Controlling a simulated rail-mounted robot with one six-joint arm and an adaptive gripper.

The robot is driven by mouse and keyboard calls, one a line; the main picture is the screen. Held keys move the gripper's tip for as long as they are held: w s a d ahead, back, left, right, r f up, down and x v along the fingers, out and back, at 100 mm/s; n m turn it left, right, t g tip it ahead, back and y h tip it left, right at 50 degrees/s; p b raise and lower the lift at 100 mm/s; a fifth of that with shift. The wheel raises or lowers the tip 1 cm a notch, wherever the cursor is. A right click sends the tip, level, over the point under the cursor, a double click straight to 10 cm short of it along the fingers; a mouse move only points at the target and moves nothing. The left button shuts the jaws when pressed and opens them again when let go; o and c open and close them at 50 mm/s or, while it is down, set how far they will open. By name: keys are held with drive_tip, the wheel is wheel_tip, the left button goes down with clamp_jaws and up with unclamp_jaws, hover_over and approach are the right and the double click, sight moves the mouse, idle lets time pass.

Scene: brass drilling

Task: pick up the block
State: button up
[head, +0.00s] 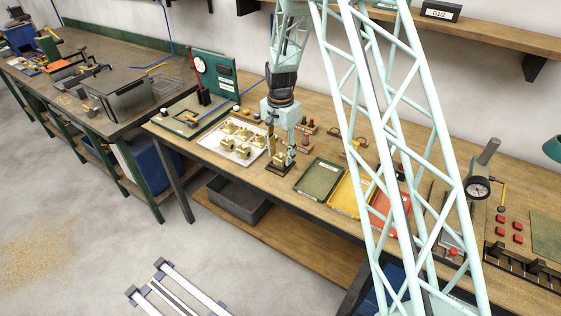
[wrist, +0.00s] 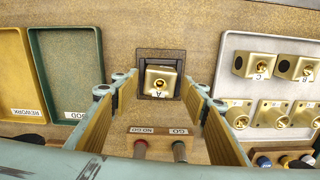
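A brass block (wrist: 160,82) with a round hole and a label reading "A" sits in a dark square holder (wrist: 142,58) on the bench, ahead of my gripper in the wrist view. My gripper (wrist: 160,77) is open, with one ribbed finger on the left of the block and one on the right. Gaps show between block and fingers. In the head view my gripper (head: 281,157) points down over the holder (head: 277,169), and its fingers partly hide the block (head: 281,159).
A white tray (head: 210,143) with several brass blocks is beside the holder. Green (head: 318,178), yellow (head: 345,197) and red (head: 383,205) trays lie to the right. A GO/NO-GO gauge stand (wrist: 160,140) with two pins is close to my gripper in the wrist view.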

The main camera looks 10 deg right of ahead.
drive_tip(key=c, duration=1.1)
drive_tip(key=shift+r, duration=0.15)
drive_tip(key=shift+r, duration=1.75)
drive_tip(key=s+a+r+b, duration=0.1)
drive_tip(key=s, duration=1.5)
drive_tip(key=shift+a+r, duration=0.15)
drive_tip(key=shift+a, duration=0.2)
